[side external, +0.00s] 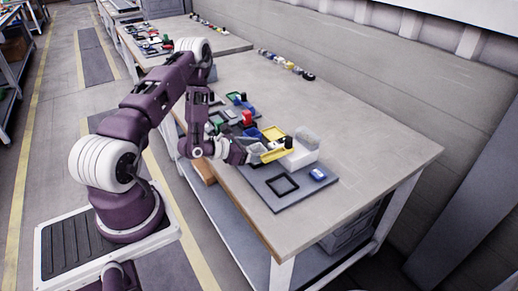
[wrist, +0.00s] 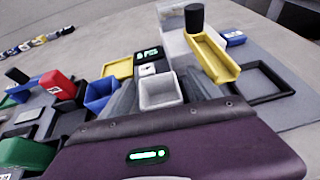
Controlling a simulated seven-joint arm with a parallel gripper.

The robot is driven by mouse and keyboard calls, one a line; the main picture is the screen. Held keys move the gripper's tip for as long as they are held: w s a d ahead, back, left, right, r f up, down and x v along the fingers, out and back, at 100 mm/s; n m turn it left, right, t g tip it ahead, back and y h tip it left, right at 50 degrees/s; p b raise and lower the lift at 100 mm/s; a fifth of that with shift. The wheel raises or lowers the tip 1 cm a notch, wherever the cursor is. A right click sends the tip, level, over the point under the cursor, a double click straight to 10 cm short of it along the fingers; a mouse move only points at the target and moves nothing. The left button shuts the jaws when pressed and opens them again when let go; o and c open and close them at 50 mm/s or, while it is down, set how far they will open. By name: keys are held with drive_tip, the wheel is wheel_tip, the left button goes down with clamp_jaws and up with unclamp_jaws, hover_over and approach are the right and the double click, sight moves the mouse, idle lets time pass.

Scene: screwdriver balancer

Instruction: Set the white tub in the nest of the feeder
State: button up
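The white tub (wrist: 160,91) is a small square open cup, seen from above in the wrist view with its mouth toward the camera. My gripper (wrist: 160,88) has one grey finger against each side of it and appears shut on it. In the side view my gripper (side external: 254,151) is low at the near side of the feeder, with the tub small and pale there. The feeder (side external: 300,153) is a white block with a clear hopper and a yellow chute (wrist: 214,57) sloping out. I cannot make out its nest clearly, nor whether the tub touches anything below.
An empty black square frame (side external: 282,185) and a blue-and-white block (side external: 317,174) lie on the grey mat (side external: 296,198) beside the feeder. A yellow frame (wrist: 118,67), blue bin (wrist: 98,94) and red block (wrist: 58,85) crowd the left side. The table's right part is clear.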

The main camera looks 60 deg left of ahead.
drive_tip(key=shift+r, duration=0.1)
drive_tip(key=v, duration=0.7)
drive_tip(key=shift+s, duration=0.1)
idle(0.4)
